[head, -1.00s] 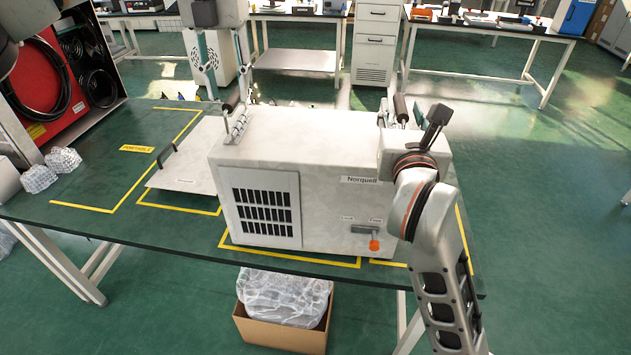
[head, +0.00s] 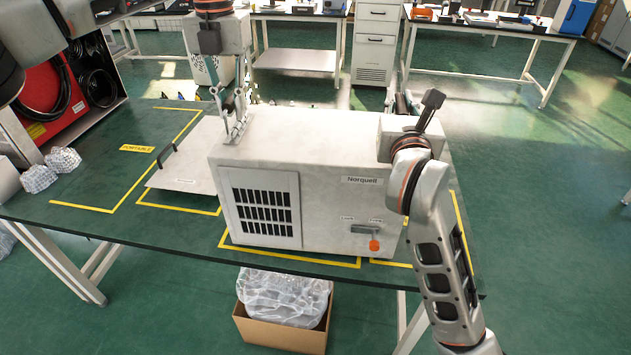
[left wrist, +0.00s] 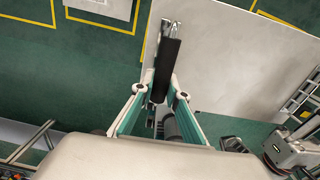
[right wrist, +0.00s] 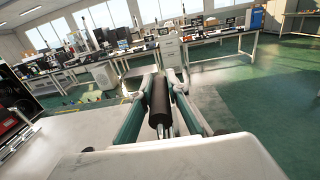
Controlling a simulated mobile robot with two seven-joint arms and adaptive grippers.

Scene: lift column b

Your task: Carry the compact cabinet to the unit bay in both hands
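The compact cabinet (head: 320,190), a cream box marked Norquell with a black vent grille, stands on the green bench. A dark bar handle stands at each end; the left wrist view shows one handle (left wrist: 167,68) and the right wrist view the other (right wrist: 159,97). My left gripper (left wrist: 161,92) is open, its fingers apart on either side of the left handle. My right gripper (right wrist: 160,87) is open, with the right handle between its fingers. In the head view my right arm hides the cabinet's right end. I cannot tell which yellow outline is the unit bay.
A pale flat panel (head: 190,180) with a black handle lies left of the cabinet. A yellow-outlined area with a yellow label (head: 136,148) is further left, near bubble-wrapped items (head: 62,160) and a red-backed case (head: 45,85). A cardboard box (head: 285,330) stands below the bench.

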